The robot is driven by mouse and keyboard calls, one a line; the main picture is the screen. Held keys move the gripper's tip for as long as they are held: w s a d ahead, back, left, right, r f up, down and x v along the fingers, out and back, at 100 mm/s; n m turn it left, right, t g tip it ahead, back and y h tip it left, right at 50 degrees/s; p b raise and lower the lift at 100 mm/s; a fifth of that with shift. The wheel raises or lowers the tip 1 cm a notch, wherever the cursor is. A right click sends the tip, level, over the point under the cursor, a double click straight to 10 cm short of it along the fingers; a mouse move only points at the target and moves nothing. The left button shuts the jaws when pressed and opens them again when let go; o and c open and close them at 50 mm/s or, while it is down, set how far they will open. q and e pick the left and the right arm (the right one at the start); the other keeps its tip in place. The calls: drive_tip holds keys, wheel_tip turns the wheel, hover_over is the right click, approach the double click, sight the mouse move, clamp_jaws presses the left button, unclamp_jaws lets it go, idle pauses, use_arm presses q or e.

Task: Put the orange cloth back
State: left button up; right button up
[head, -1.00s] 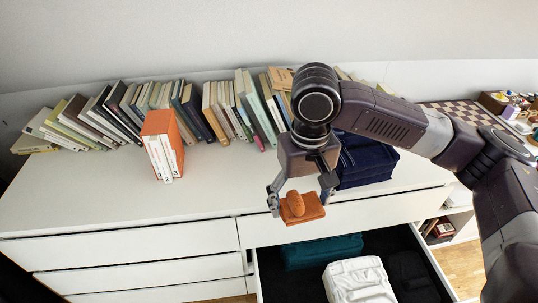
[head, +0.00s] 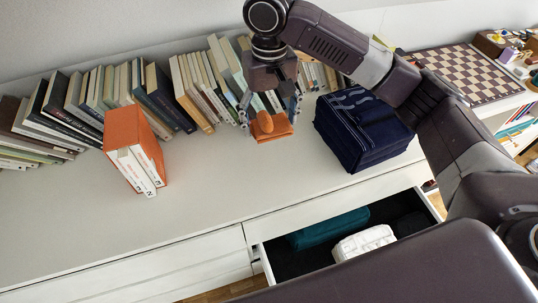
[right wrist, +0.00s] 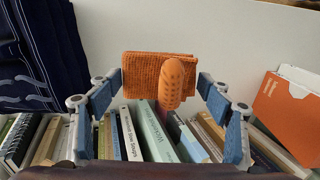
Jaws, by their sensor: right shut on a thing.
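The orange cloth (head: 273,134), folded flat, is held in my right gripper (head: 270,118), above the back part of the white dresser top, in front of the book row. In the right wrist view the cloth (right wrist: 143,75) lies between the blue fingers. A rounded orange piece with small holes (right wrist: 171,84) stands up against it; whether it is part of the cloth I cannot tell. The open drawer (head: 257,224) below holds a teal folded cloth (head: 328,228) and a white folded cloth (head: 365,242). My left gripper is not in view.
A folded dark blue textile (head: 362,130) lies on the dresser top right of my gripper. An orange-and-white book set (head: 134,148) stands at the left. Leaning books line the wall. A chessboard (head: 467,73) is at far right. The front middle of the top is clear.

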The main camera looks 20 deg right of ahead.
hover_over(270, 164)
wheel_tip(270, 164, down, 10)
drive_tip(key=shift+r, duration=0.25)
drive_tip(key=shift+f, duration=0.5)
wheel_tip(270, 164, down, 4)
drive_tip(key=shift+r, duration=0.25)
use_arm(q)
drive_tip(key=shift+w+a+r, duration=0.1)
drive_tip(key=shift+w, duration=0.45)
use_arm(e)
drive_tip(key=shift+f, duration=0.15)
drive_tip(key=o, duration=0.6)
drive_tip(key=shift+f, duration=0.1)
drive_tip(key=o, duration=0.4)
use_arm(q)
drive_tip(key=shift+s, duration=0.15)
